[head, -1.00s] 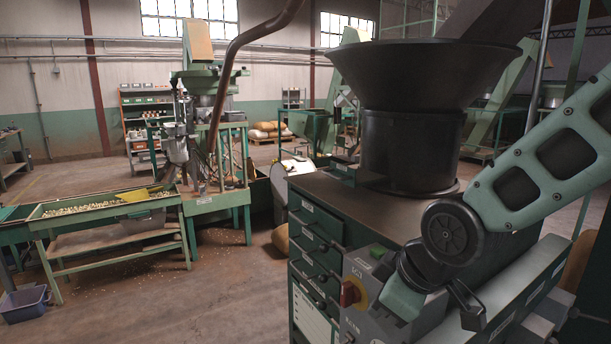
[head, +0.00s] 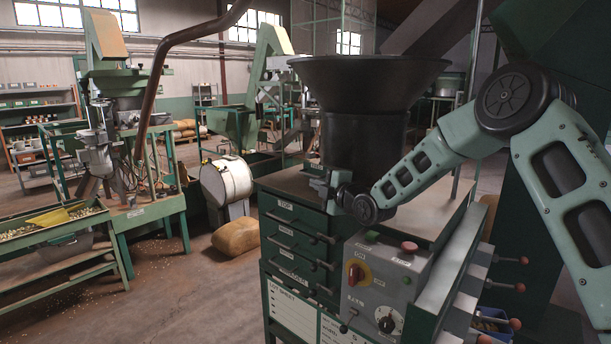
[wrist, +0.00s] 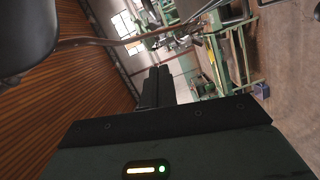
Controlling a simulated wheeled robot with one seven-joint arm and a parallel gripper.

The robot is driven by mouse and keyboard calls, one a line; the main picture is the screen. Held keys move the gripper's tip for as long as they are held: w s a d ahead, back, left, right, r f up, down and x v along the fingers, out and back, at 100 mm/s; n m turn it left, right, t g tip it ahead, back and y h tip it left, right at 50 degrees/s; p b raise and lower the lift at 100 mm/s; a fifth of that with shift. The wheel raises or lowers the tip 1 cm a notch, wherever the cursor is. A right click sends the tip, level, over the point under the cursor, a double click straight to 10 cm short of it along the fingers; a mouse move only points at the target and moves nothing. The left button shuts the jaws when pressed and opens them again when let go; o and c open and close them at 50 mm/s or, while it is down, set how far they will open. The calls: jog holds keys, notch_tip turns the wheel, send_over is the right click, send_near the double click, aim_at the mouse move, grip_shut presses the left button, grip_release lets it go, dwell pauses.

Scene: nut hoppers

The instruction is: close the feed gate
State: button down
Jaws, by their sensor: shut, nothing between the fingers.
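The black feed hopper (head: 352,120) stands on the green drawer cabinet (head: 283,193). It has a wide flared rim and a drum-shaped base. I cannot make out for certain which part is the feed gate. Small grey-green fittings (head: 321,180) show at the front left of the hopper's foot, partly mixed with my wrist. My gripper in the wrist view (wrist: 153,88) has its dark fingers together and holds nothing. In the head view my arm reaches in from the right, with its wrist low beside the hopper's foot; the fingertips are not clear there.
A control box (head: 383,285) with a red switch and knobs is at the cabinet's front. Several red-knobbed levers (head: 520,288) stick out at the right. A brown pipe (head: 152,85) crosses the upper left. A white drum (head: 227,180) and a sack (head: 236,236) stand left. Floor is open between.

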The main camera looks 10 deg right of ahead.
aim_at(325, 169)
jog(key=w+p, duration=0.2)
jog(key=w, duration=0.1)
jog(key=w+p, duration=0.2)
jog(key=w, duration=0.1)
jog(key=w+f+p, duration=0.1)
jog(key=w+p, duration=0.1)
jog(key=w, duration=0.1)
jog(key=shift+w+p, duration=0.3)
jog(key=shift+p, duration=0.05)
jog(key=shift+f, duration=0.1)
jog(key=shift+d, duration=0.1)
